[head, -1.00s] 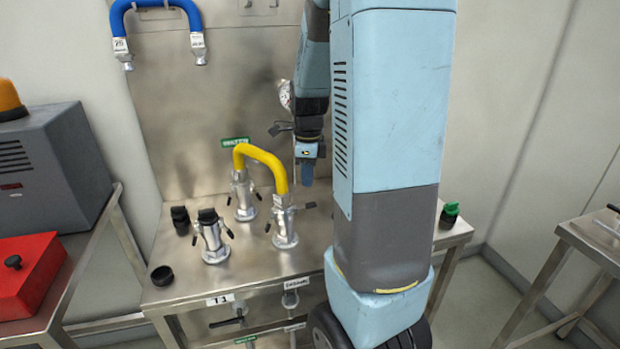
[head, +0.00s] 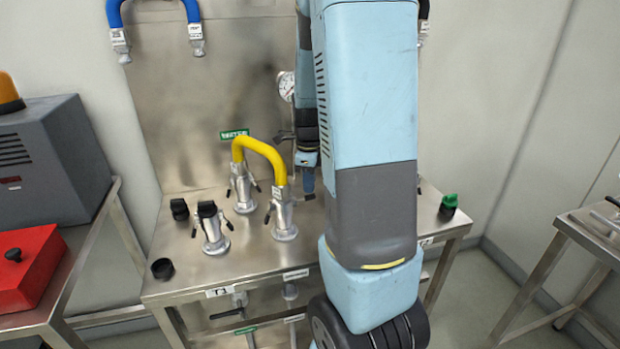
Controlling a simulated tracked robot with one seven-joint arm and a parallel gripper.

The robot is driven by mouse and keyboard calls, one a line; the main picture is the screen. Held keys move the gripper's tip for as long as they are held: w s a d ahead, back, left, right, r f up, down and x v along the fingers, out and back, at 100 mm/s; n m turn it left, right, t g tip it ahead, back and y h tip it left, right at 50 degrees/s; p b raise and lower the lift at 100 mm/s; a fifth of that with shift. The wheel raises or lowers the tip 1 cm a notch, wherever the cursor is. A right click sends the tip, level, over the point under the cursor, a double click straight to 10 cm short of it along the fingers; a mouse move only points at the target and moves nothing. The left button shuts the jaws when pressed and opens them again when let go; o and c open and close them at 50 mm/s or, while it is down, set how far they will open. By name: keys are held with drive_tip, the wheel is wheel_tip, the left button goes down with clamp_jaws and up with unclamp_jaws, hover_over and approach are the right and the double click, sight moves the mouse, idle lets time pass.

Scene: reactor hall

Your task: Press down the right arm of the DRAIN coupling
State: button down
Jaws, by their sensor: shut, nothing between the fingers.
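A yellow hose (head: 262,146) arches between two metal couplings on the steel bench. The front coupling (head: 284,219) has a dark left arm (head: 268,213) hanging down along its side and a dark right arm (head: 307,197) sticking out sideways. I cannot read a DRAIN label on any coupling. The rear coupling (head: 242,192) stands behind it to the left. My gripper (head: 308,188) points down, shut and empty, with its blue tip just above or at the front coupling's right arm. I cannot tell whether they touch.
A third coupling with a black cap (head: 212,230) stands left on the bench (head: 190,280). Loose black caps (head: 162,268) lie near it. A pressure gauge (head: 287,86) is on the back panel. A green-topped fitting (head: 448,206) stands at right. My arm hides the bench's middle right.

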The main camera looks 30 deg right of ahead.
sight(310, 196)
drive_tip(key=shift+d+f, duration=0.1)
drive_tip(key=shift+f, duration=2.3)
drive_tip(key=shift+a+f, duration=0.2)
drive_tip(key=shift+f, duration=0.35)
drive_tip(key=shift+a+f, duration=0.15)
drive_tip(key=shift+f, duration=0.35)
drive_tip(key=shift+s+d+r, duration=0.1)
drive_tip(key=shift+d+r, duration=0.5)
drive_tip(key=shift+d, duration=0.05)
drive_tip(key=shift+r, duration=2.95)
